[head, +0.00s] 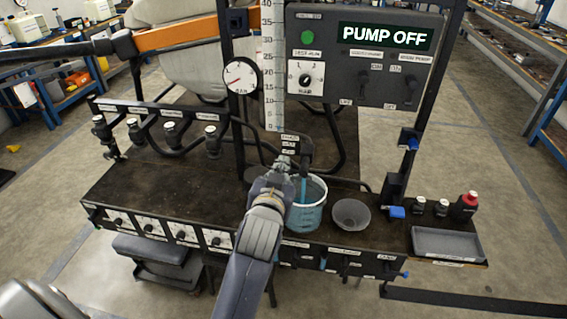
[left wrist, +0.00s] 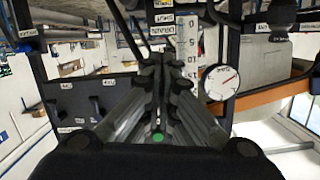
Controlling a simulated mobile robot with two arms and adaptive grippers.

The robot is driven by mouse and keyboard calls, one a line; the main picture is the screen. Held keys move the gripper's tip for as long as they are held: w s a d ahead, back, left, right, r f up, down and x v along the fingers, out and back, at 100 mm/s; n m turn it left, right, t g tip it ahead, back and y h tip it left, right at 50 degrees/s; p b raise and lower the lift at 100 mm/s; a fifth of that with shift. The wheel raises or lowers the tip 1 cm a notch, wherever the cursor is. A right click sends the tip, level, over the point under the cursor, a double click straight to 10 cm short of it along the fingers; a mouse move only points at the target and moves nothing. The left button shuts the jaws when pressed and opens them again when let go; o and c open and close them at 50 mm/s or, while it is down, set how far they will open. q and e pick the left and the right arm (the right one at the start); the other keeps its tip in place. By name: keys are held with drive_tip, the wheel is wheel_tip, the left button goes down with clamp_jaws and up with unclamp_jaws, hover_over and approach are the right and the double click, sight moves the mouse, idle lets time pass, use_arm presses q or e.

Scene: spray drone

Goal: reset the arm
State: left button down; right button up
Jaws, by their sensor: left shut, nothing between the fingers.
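My left gripper (head: 284,166) reaches up from the bottom middle of the head view. It is over the workbench, just left of the white-rimmed bucket (head: 306,216) and below the measuring scale. Its fingers are shut with nothing visible between them. In the left wrist view the closed fingers (left wrist: 163,72) point up the middle, with the scale and gauge (left wrist: 220,82) beyond them. My right gripper is not in view.
The control panel (head: 364,57) reads PUMP OFF. The dial gauge (head: 241,76) hangs on the frame. A blue-tinted stream or tube runs down into the bucket. The bench's left top is clear.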

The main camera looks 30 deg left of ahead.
use_arm(q)
drive_tip(key=shift+s+d, duration=0.1)
drive_tip(key=shift+s, duration=0.2)
drive_tip(key=d+f+m+g+h, duration=0.2)
drive_tip(key=d+f, duration=0.1)
drive_tip(key=f, duration=0.9)
drive_tip(key=d+f+m+g+h, duration=0.1)
drive_tip(key=d+f, duration=0.2)
drive_tip(key=f, duration=0.8)
drive_tip(key=s+d+f+m+g+h, duration=0.15)
drive_tip(key=s+f, duration=0.25)
drive_tip(key=f, duration=0.5)
drive_tip(key=s+d+f+n+g, duration=0.1)
drive_tip(key=s+f+g, duration=0.1)
drive_tip(key=s+f, duration=0.45)
drive_tip(key=s+a+f+g, duration=0.1)
drive_tip(key=s+f+g, duration=0.3)
drive_tip(key=s+f, duration=1.35)
drive_tip(key=s+a+f+g, duration=0.1)
drive_tip(key=s+a+f, duration=0.1)
drive_tip(key=s, duration=0.7)
drive_tip(key=s+a+f+g, duration=0.2)
drive_tip(key=s+f, duration=0.3)
drive_tip(key=s, duration=0.5)
drive_tip(key=shift+s+a+f+m, duration=0.15)
drive_tip(key=shift+a+f+m, duration=0.1)
drive_tip(key=shift+a+m, duration=0.1)
